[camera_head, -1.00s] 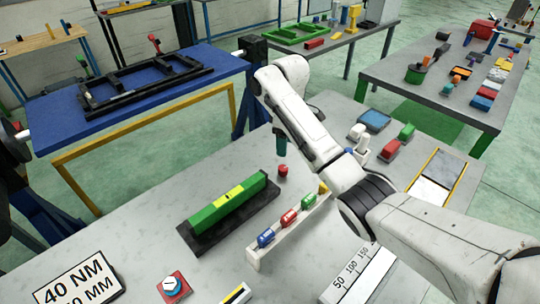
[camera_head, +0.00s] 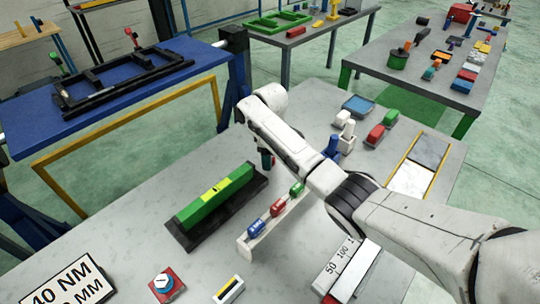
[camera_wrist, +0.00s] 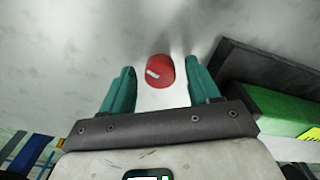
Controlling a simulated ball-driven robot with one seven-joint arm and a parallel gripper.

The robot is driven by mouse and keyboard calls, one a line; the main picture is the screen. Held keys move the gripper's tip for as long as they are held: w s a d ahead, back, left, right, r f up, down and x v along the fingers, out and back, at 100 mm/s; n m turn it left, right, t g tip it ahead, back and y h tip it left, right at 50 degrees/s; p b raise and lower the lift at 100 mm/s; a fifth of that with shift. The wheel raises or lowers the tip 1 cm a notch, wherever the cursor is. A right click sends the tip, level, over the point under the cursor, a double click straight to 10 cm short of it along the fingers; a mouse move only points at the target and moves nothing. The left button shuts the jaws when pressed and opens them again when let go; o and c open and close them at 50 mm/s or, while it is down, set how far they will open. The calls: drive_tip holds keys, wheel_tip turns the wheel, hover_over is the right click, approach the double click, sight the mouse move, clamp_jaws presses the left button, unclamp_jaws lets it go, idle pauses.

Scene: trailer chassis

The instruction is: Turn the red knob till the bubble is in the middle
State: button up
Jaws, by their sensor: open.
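The red knob (camera_wrist: 153,74), round with a white mark on top, stands on the grey table. In the wrist view it lies between the two teal fingers of my gripper (camera_wrist: 160,80), with a gap visible on each side. The gripper is open. In the head view my gripper (camera_head: 266,160) is low at the knob's place, and the arm and fingers hide most of the knob. The green spirit level (camera_head: 197,207) lies on a dark base to the left of the gripper. Its yellow vial (camera_head: 223,184) shows a small dark mark near the middle; the bubble's exact place is too small to tell.
A white rack (camera_head: 248,244) with coloured pieces stands close in front of the gripper. A red box with a blue-white dial (camera_head: 163,285) and a sign (camera_head: 62,284) are at the front left. A scale block (camera_head: 345,272) lies at the front right.

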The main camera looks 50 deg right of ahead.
drive_tip(key=c, duration=1)
drive_tip(key=shift+a+r+m+p, duration=0.1)
drive_tip(key=shift+r+m+p, duration=0.1)
drive_tip(key=shift+m+p, duration=0.5)
drive_tip(key=shift+c, duration=0.2)
drive_tip(key=m+p, duration=0.1)
drive_tip(key=m, duration=0.2)
drive_tip(key=shift+f, duration=0.2)
drive_tip(key=o, duration=1)
drive_tip(key=shift+o, duration=0.2)
drive_tip(key=shift+r, duration=0.1)
wheel_tip(320, 180, up, 11)
drive_tip(key=b, duration=0.1)
drive_tip(key=shift+f, duration=0.2)
